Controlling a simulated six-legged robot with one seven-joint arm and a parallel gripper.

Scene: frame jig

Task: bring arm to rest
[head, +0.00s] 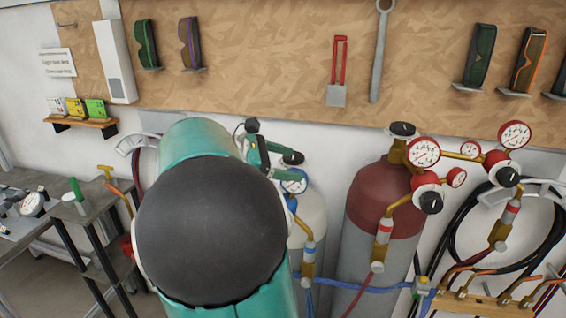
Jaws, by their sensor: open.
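My own teal arm with a large black rounded joint fills the lower middle of the head view. Just past its right edge, my gripper (284,161) shows small and partly hidden behind the arm. Its two green fingers point right and stand apart, with no object seen held between them. In the picture it overlaps the top of the pale gas cylinder (312,215) and its gauge (294,181); I cannot tell whether it touches them. The rest of the arm's path is hidden.
A maroon-topped grey cylinder (378,222) with gauges and knobs stands to the right. Hoses and a torch rack (480,306) are at far right. A grey bench (62,215) is at left. Goggles and tools hang on the wall board (265,65).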

